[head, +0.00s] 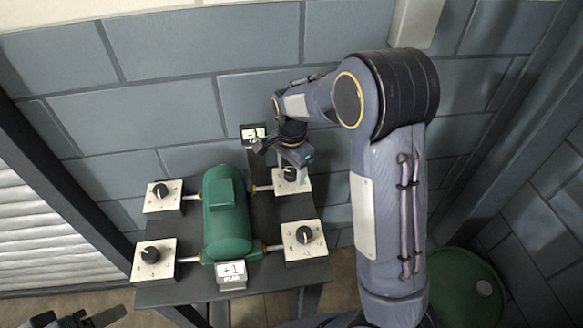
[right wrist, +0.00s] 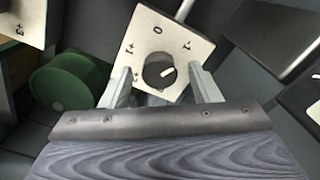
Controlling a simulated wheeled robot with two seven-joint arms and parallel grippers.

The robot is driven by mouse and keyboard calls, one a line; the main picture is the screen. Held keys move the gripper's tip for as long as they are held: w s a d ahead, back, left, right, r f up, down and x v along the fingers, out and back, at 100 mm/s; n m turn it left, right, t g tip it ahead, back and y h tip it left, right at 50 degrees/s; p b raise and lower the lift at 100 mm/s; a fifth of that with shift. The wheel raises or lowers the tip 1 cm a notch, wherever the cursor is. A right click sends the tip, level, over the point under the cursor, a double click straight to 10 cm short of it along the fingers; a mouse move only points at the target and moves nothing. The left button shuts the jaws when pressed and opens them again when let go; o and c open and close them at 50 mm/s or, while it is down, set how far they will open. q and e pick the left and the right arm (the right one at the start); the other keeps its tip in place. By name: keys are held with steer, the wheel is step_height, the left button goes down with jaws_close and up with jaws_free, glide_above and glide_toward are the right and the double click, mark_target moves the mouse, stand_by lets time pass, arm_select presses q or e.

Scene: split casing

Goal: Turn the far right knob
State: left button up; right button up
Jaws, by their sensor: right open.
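The far right knob (right wrist: 158,70) is dark and round on a white square plate (right wrist: 170,28) with numbers around it. A white mark shows on the knob's right side in the right wrist view. In the head view this plate (head: 303,185) is partly hidden by my right gripper (head: 287,172), which is over it. In the right wrist view my right gripper (right wrist: 160,78) is open, with one finger on each side of the knob. I cannot tell whether the fingers touch it. My left gripper (head: 80,319) shows only partly at the bottom left, away from the knobs.
A green cylindrical casing (head: 227,215) stands mid-table between the knob plates. The other knobs are far left (head: 161,190), near left (head: 151,255) and near right (head: 304,235). A "+1" sign (head: 231,270) stands in front, another sign (head: 253,134) behind. A block wall closes the back.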

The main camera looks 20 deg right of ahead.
mark_target(292, 172)
step_height(292, 172, up, 8)
steer(key=shift+f, duration=0.1)
stand_by(0.4)
steer(key=s+a+r+n+t+y, duration=0.1)
steer(key=s+n, duration=0.3)
steer(key=s, duration=0.4)
steer(key=s+r+n+t+y, duration=0.1)
steer(key=s+n+t, duration=0.2)
steer(key=s, duration=0.6)
steer(key=s+a+r+n+t+y, duration=0.1)
steer(key=s+n, duration=0.4)
steer(key=s, duration=0.4)
steer(key=shift+a+n+t+y, duration=0.35)
steer(key=shift+n+t+y, duration=0.05)
steer(key=shift+r, duration=0.1)
